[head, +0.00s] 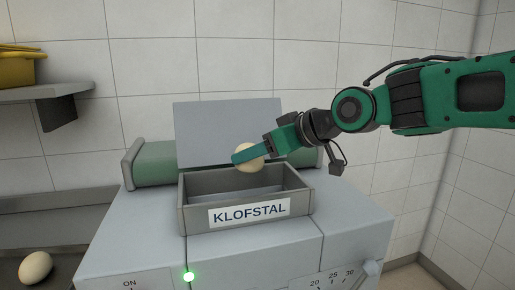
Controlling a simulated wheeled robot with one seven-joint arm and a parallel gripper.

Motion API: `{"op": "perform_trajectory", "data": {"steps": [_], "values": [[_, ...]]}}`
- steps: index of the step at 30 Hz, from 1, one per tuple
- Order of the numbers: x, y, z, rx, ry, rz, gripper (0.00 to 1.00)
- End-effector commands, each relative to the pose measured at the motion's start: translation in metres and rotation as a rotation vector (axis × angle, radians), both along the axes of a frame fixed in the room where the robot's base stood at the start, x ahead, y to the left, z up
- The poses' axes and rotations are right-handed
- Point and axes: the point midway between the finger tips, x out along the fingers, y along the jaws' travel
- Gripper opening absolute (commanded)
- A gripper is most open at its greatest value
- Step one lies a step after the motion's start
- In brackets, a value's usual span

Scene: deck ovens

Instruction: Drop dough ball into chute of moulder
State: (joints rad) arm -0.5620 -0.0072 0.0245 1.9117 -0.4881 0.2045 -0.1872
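The moulder (345,225) is a light grey machine in the middle of the head view. Its chute (182,203) is a grey open-topped box on top with a KLOFSTAL label on the front. My gripper (247,158) reaches in from the right, over the back part of the chute. A pale round dough ball (250,164) is at the fingers, partly covered by the near finger, and appears held between them above the chute opening. The far finger is hidden. The visible part of the chute's inside looks empty.
A second dough ball (35,267) lies on a dark surface at the lower left. A shelf (50,92) with a yellow container (20,68) is on the left wall. An upright grey panel (215,130) and a green roller (155,163) stand behind the chute.

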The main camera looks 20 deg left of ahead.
Motion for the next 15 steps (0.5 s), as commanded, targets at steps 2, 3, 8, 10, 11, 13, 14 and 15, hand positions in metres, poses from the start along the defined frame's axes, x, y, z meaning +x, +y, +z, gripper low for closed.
{"op": "perform_trajectory", "data": {"steps": [2, 3, 8, 10, 11, 13, 14, 15], "values": [[0.0, 0.0001, 0.0003, 0.001, 0.0, 0.0, 0.29], [0.0001, 0.0, 0.0003, 0.001, 0.0, 0.0, 0.29], [0.0001, -0.0001, 0.0005, 0.001, 0.0, 0.0, 0.74], [0.0001, -0.0001, 0.0005, 0.001, 0.0, 0.0, 0.76], [0.0002, -0.0001, 0.0005, 0.001, 0.0, 0.0, 0.76], [0.0001, -0.0002, 0.0004, 0.001, 0.0, 0.0, 0.76], [0.0001, -0.0002, 0.0004, 0.001, 0.0, 0.0, 0.76], [0.0001, -0.0003, 0.0, 0.0, 0.0, 0.0, 0.76]]}}
